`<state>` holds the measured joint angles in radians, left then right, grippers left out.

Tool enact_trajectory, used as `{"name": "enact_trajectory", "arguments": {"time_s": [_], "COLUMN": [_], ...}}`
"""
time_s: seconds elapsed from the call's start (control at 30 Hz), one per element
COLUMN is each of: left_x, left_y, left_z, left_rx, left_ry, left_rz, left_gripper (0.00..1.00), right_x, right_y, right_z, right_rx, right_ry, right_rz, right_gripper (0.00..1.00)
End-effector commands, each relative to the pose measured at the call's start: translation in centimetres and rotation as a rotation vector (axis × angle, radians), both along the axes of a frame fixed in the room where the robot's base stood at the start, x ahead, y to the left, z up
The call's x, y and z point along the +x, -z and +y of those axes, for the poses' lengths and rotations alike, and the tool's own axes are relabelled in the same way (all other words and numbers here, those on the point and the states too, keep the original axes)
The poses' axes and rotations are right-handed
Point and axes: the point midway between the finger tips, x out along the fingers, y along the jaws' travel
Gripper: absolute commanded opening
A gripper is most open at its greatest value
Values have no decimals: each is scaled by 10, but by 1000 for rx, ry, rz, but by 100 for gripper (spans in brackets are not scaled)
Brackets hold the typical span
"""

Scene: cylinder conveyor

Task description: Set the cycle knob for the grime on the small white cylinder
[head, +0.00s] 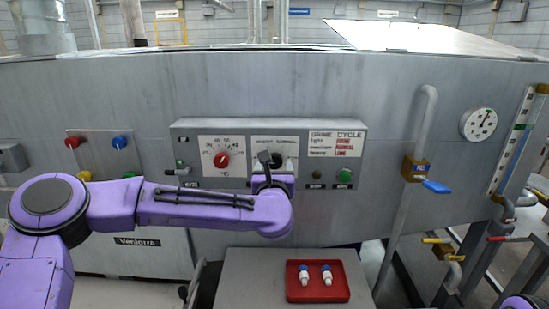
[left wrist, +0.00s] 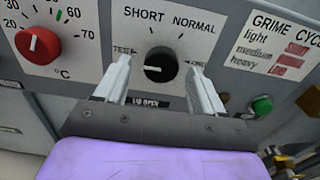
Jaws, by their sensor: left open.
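The black cycle knob (left wrist: 160,66) sits on a white dial plate marked TEST, SHORT and NORMAL. Its white pointer mark points left, toward TEST. The label to its right is partly hidden by a finger. In the head view the knob (head: 277,160) is partly covered by my left gripper (head: 270,161). In the left wrist view the gripper (left wrist: 160,63) is open, one finger either side of the knob. Two small white cylinders (head: 304,275) (head: 326,275) with blue bands stand in a red tray (head: 318,295). Any grime is too small to tell.
A red temperature knob (left wrist: 38,45) is to the left and a green button (left wrist: 262,105) to the right. A pipe with a blue-handled valve (head: 435,186) stands further right.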

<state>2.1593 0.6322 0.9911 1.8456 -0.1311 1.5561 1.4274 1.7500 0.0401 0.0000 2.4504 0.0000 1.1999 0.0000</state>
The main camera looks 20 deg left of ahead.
Motion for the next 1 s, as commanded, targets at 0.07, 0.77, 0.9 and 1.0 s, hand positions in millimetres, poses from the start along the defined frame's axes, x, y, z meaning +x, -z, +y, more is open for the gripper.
{"name": "enact_trajectory", "arguments": {"time_s": [0.07,0.77,0.9,1.0], "left_x": [7,11,11,11], "left_y": [-1,2,2,3], "left_z": [2,3,3,3], "left_rx": [2,11,45,91], "left_ry": [0,1,1,1], "left_rz": [2,4,12,26], "left_gripper": [69,13,13,13], "right_x": [0,0,0,0], "right_y": [-6,-4,0,4], "right_z": [0,0,0,0], "right_rx": [-1,0,0,-1], "right_ry": [0,0,0,0], "right_rz": [-1,0,0,-1], "right_gripper": [61,61,61,61]}}
